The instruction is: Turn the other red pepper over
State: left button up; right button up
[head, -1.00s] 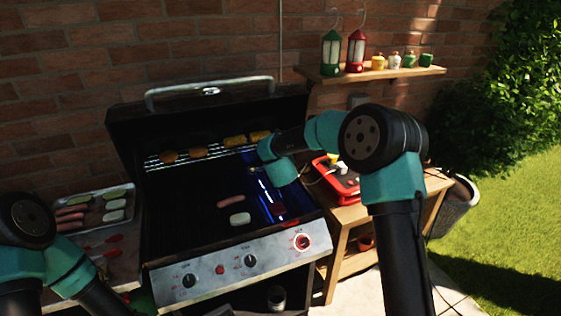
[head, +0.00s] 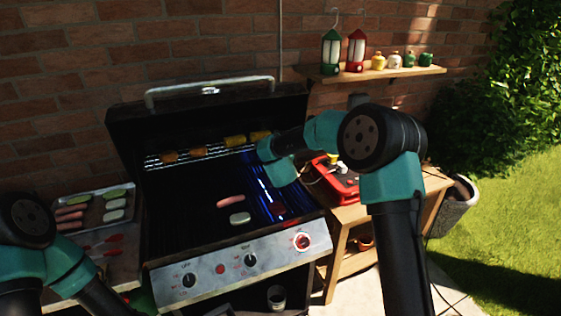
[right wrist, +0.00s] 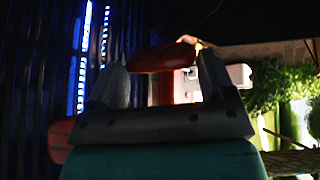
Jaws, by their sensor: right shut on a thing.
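In the right wrist view, a red pepper (right wrist: 165,58) sits between the two fingers of my right gripper (right wrist: 163,80), which is shut on it. In the head view my right gripper (head: 283,195) hangs over the right side of the dark grill (head: 190,225), above the blue-lit bars.
A sausage (head: 230,201) and a pale slab (head: 240,218) lie on the grill left of the right gripper. Corn and other pieces sit on the upper rack (head: 200,152). A food tray (head: 127,190) is at left; a side table (head: 335,225) with a red case (head: 342,182) is at right.

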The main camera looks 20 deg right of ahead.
jog(key=shift+f+m, duration=2.5)
jog(key=shift+m, duration=0.45)
jog(key=shift+f+m, duration=2.45)
jog(key=shift+m, duration=0.5)
jog(key=shift+f, duration=0.8)
jog(key=o, duration=0.9)
jog(key=v, duration=1.7)
jog(key=shift+s+d+r, duration=0.1)
jog(key=shift+s+r, duration=0.05)
